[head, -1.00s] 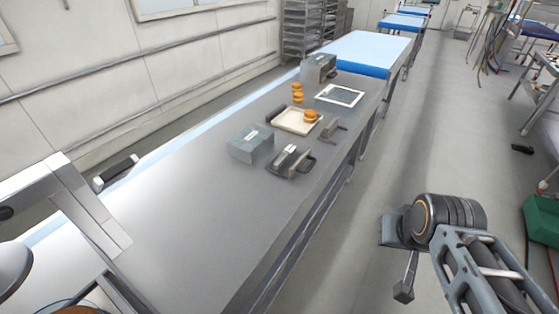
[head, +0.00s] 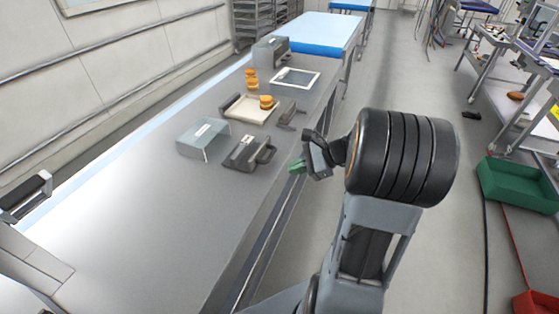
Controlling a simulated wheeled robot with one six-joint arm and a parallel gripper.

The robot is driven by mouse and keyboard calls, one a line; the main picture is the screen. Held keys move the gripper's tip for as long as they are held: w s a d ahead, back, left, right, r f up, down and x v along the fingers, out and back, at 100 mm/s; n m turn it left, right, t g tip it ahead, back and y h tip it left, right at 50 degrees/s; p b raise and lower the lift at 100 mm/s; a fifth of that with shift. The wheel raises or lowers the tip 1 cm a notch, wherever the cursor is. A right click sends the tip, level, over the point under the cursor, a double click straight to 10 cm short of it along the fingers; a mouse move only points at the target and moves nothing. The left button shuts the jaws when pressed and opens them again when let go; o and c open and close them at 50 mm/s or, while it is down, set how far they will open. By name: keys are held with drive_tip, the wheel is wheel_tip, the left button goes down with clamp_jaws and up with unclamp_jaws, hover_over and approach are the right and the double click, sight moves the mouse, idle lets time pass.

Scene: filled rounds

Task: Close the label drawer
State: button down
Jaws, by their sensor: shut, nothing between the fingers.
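A grey box (head: 203,139) with a pale label on top stands on the steel table (head: 150,220). A dark grey piece (head: 246,153) with a handle-like bar sits at the box's right side. It may be the pulled-out label drawer, but I cannot tell for sure how it joins the box. My gripper (head: 297,167) has green fingertips and is shut and empty. It is to the right of the dark piece, near the table's front edge, with a gap between them in the picture.
Behind stand a cream tray (head: 249,112) with round orange-brown pieces (head: 266,102), a small dark fixture (head: 289,116), a white-framed panel (head: 296,77) and another grey box (head: 270,50). The near tabletop is clear. A green bin (head: 515,187) is on the right.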

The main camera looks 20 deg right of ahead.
drive_tip(key=w+d+f+m+t, duration=0.3)
drive_tip(key=d+m+t, duration=0.35)
drive_tip(key=d, duration=0.25)
drive_tip(key=shift+m+g+y, duration=0.3)
drive_tip(key=shift+m+g, duration=0.05)
drive_tip(key=p+x, duration=0.2)
drive_tip(key=x, duration=1)
drive_tip(key=shift+w+a+f, duration=0.1)
drive_tip(key=shift+w+a, duration=0.1)
drive_tip(key=shift+a, duration=0.05)
